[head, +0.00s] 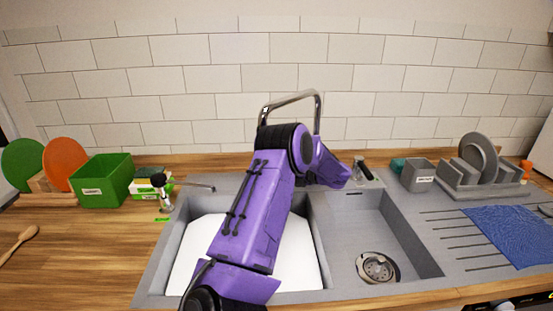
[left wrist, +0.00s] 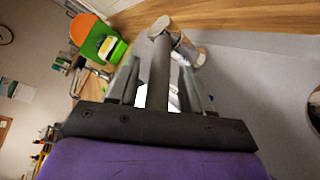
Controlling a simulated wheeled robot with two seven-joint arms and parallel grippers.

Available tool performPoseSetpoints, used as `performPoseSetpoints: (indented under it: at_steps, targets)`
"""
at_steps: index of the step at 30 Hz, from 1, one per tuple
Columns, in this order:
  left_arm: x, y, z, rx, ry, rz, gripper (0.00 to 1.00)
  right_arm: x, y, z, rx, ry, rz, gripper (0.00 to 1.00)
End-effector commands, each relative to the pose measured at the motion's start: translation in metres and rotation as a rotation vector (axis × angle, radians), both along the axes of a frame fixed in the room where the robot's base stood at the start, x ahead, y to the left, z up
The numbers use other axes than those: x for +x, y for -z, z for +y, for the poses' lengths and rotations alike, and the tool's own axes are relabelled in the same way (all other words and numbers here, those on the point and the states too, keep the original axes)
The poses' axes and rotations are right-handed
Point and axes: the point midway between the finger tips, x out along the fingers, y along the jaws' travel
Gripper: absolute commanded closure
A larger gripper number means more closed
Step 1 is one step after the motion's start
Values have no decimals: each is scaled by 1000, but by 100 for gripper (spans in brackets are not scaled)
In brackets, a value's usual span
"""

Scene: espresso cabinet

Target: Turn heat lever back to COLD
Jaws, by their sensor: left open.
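The chrome faucet (head: 318,105) stands at the back of the sink, its arched spout rising above my purple left arm. In the left wrist view, a grey bar-like lever (left wrist: 159,72) runs between the fingers of my left gripper (left wrist: 158,80). A chrome cylinder (left wrist: 190,50) of the faucet lies just beyond the fingertips. The gripper is open around the lever; I cannot tell whether either finger touches it. In the head view my arm hides the faucet's lower part and most of the gripper. No COLD marking is readable. My right gripper is not in view.
The double sink (head: 340,225) lies below my arm. A grey dish rack (head: 480,180) and a blue cloth (head: 510,235) are right. The right basin is clear above its drain (head: 377,267).

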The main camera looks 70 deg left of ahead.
Motion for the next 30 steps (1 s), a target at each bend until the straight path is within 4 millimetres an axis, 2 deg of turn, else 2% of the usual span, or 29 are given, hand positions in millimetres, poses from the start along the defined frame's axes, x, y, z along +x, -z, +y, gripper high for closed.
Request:
performPoseSetpoints:
  at_steps: [1, 6, 13, 24, 30]
  targets:
    - [8, 1, -8, 2, 5, -1, 51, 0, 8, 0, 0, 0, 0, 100]
    - [36, -8, -38, 3, 4, 0, 51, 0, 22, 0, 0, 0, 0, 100]
    - [57, -18, -62, 0, 1, 1, 51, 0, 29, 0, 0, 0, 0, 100]
    - [57, -20, -63, -2, 0, 1, 51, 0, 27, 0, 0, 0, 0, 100]
    - [37, -16, -42, -4, -4, 2, 51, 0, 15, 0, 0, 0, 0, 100]
